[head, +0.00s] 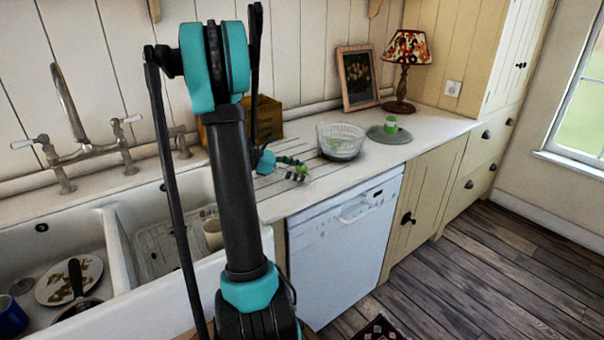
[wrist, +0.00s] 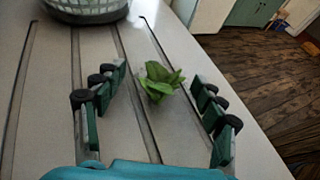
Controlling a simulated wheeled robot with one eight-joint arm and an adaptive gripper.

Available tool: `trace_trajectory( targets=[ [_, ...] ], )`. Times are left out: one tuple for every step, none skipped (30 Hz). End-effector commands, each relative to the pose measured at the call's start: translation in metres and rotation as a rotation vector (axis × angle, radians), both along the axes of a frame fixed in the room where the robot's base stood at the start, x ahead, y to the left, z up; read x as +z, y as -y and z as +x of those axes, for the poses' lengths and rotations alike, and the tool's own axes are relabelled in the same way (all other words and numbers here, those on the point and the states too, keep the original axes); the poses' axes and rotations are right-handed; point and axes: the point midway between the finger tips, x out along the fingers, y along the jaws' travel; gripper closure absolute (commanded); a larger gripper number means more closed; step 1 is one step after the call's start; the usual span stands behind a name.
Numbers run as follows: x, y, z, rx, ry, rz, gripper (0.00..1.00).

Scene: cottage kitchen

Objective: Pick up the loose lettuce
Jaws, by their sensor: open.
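The loose lettuce (wrist: 161,82) is a small bunch of green leaves on the grooved white counter (wrist: 60,75), seen in the wrist view. My gripper (wrist: 160,87) is open, with one finger on each side of the lettuce and a gap on both sides. In the head view my gripper (head: 298,170) is low over the counter beside the sink, partly hidden by my own arm. A bit of green (head: 302,169) shows at its fingertips there, too small to make out clearly.
A colander-like basket (head: 341,141) stands just beyond my gripper. The sink (head: 115,260) with dishes is at left. The counter's front edge is close.

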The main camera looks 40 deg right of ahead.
Motion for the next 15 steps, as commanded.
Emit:
trace_trajectory(
  targets=[
    [-0.0017, 0.0037, -0.0025, -0.001, 0.0, 0.0, 0.3],
    [-0.0023, 0.0048, -0.0029, 0.0, 0.001, 0.0, 0.3],
    [-0.0027, 0.0055, -0.0031, 0.001, 0.0, 0.0, 0.3],
    [-0.0028, 0.0056, -0.0031, 0.001, 0.0, 0.0, 0.3],
    [-0.0027, 0.0056, -0.0031, 0.001, 0.0, 0.0, 0.3],
    [-0.0027, 0.0054, -0.003, 0.001, 0.0, 0.0, 0.3],
    [-0.0026, 0.0053, -0.0029, 0.001, 0.0, 0.0, 0.3],
    [-0.0026, 0.0053, -0.0029, 0.001, 0.0, 0.0, 0.3],
    [-0.0026, 0.0053, -0.003, 0.001, 0.0, 0.0, 0.33],
    [-0.0026, 0.0052, -0.0029, 0.001, 0.0, 0.0, 0.37],
    [-0.0026, 0.0052, -0.0029, 0.001, 0.0, 0.0, 0.41],
    [-0.0026, 0.0052, -0.0029, 0.001, 0.0, 0.0, 0.46],
    [-0.0026, 0.0052, -0.0029, 0.001, 0.0, 0.0, 0.5],
    [-0.0026, 0.0052, -0.0029, 0.001, 0.0, 0.0, 0.53],
    [-0.0025, 0.0051, -0.0029, 0.001, 0.0, 0.0, 0.58]
  ],
)
